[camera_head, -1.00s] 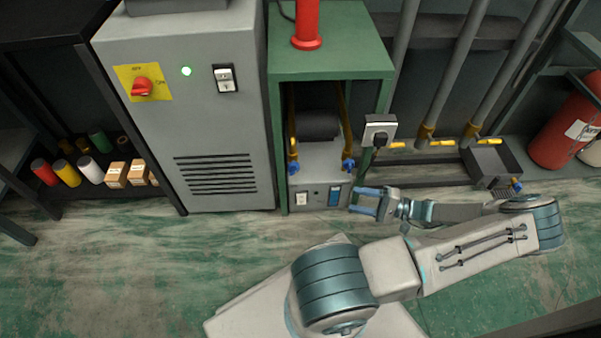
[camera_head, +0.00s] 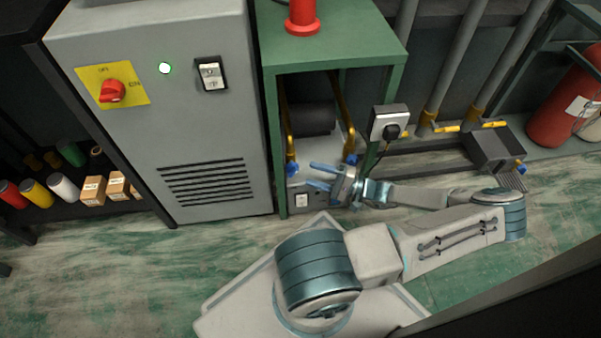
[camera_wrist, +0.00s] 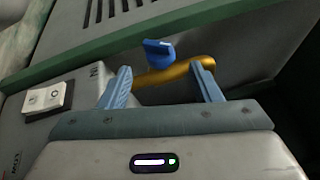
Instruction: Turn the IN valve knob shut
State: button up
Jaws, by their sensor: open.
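The blue IN valve knob (camera_wrist: 159,50) sits on a brass pipe (camera_wrist: 175,75) in the wrist view, with the letters "IN" on the grey housing beside it. In the head view the left blue knob (camera_head: 292,168) is at the foot of the left brass pipe. My gripper (camera_head: 314,176) is open, with its blue fingers pointing left toward that knob. In the wrist view my gripper (camera_wrist: 162,70) has the knob ahead, between the lines of its two fingers. No contact shows. The exact gap is unclear.
A second blue knob (camera_head: 351,160) is at the right pipe, close to my gripper. The green frame (camera_head: 272,150) stands around the unit. A white rocker switch (camera_wrist: 48,98) is left of the fingers. A socket with a plug (camera_head: 390,122) hangs on the right post.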

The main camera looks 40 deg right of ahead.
aim_at(293, 170)
jog(key=shift+b+x, duration=0.6)
jog(key=shift+x, duration=1.95)
jog(key=c, duration=0.9)
